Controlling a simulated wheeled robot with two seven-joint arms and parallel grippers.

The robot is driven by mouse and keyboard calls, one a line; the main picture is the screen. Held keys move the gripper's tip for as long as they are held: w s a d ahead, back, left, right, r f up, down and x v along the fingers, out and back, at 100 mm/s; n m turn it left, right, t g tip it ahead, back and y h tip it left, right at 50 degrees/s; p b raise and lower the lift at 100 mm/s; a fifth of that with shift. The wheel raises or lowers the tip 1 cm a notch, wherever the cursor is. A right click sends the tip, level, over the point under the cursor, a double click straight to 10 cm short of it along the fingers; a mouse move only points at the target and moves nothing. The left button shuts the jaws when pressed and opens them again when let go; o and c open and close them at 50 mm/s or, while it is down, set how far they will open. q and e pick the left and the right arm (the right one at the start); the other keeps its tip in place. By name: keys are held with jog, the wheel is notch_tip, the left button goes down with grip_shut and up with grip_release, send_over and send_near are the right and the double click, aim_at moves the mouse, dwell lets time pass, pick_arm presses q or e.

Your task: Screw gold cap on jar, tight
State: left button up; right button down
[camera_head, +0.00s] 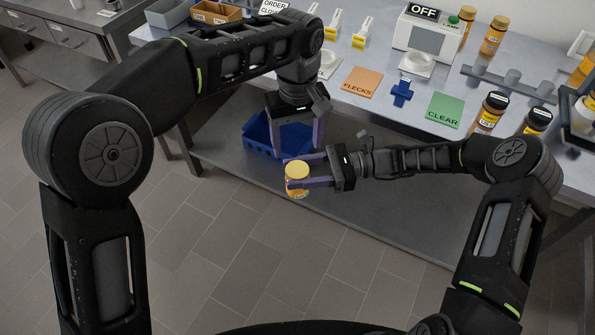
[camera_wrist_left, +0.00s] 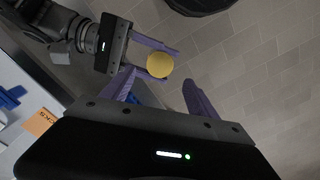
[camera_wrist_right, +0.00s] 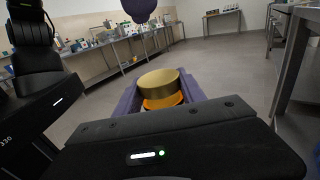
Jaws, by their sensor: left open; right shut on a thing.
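The jar (camera_head: 297,190) is amber-orange and upright, held in the air in front of the bench; its orange body also shows in the right wrist view (camera_wrist_right: 163,102). The gold cap (camera_head: 297,168) sits on top of the jar; it also shows in the left wrist view (camera_wrist_left: 160,64) and right wrist view (camera_wrist_right: 160,82). I cannot tell how tight it is. My right gripper (camera_head: 300,181) is shut on the jar from the side, below the cap. My left gripper (camera_head: 297,146) is open and empty above the cap, fingers pointing down, apart from it.
A blue bin (camera_head: 262,137) is behind my left gripper. On the bench (camera_head: 412,108) are an orange FLECKS mat (camera_head: 362,82), a blue cross-shaped piece (camera_head: 402,92), a green CLEAR mat (camera_head: 444,110), black-capped jars (camera_head: 489,112) and a box marked OFF (camera_head: 424,38). The floor in front is free.

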aim_at(297, 169)
pick_arm(q)
jog(key=shift+f, duration=4.05)
grip_shut()
jog(key=c, duration=1.5)
grip_release()
jog(key=m, duration=0.3)
jog(key=shift+m, duration=0.3)
jog(key=shift+o, duration=0.3)
grip_release()
